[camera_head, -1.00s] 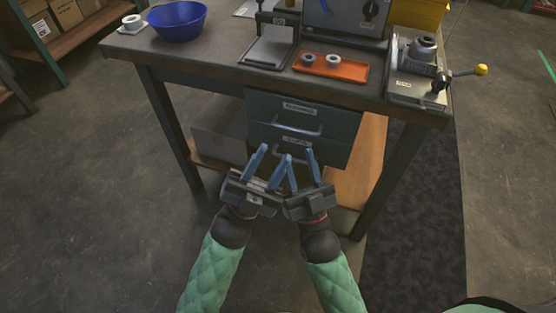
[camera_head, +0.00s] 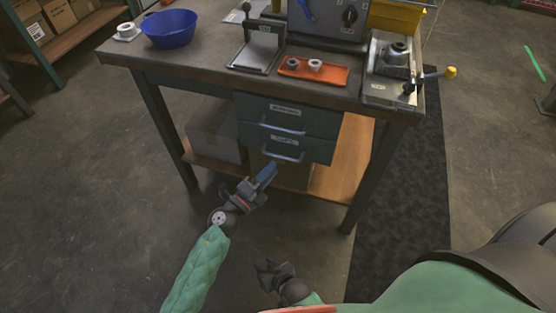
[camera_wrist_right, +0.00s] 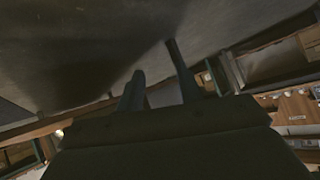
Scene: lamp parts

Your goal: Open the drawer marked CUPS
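Two dark teal drawers sit under the workbench. The upper drawer (camera_head: 308,120) and the lower drawer (camera_head: 312,151) each have a pale label and a bar handle, and both look shut. The label lettering is too small to read surely. My left gripper (camera_head: 268,170) is just below the lower drawer's handle (camera_head: 284,156), its blue fingers pointing up at it. The fingers overlap in this view, so their gap and any contact with the handle cannot be told. My right gripper (camera_head: 266,265) is low, away from the drawers. Its wrist view shows two separated, empty fingers (camera_wrist_right: 158,75).
The workbench top (camera_head: 215,60) holds a blue bowl (camera_head: 170,28), an orange tray (camera_head: 313,71) with two rings, and a lever device (camera_head: 395,65). The floor in front is clear.

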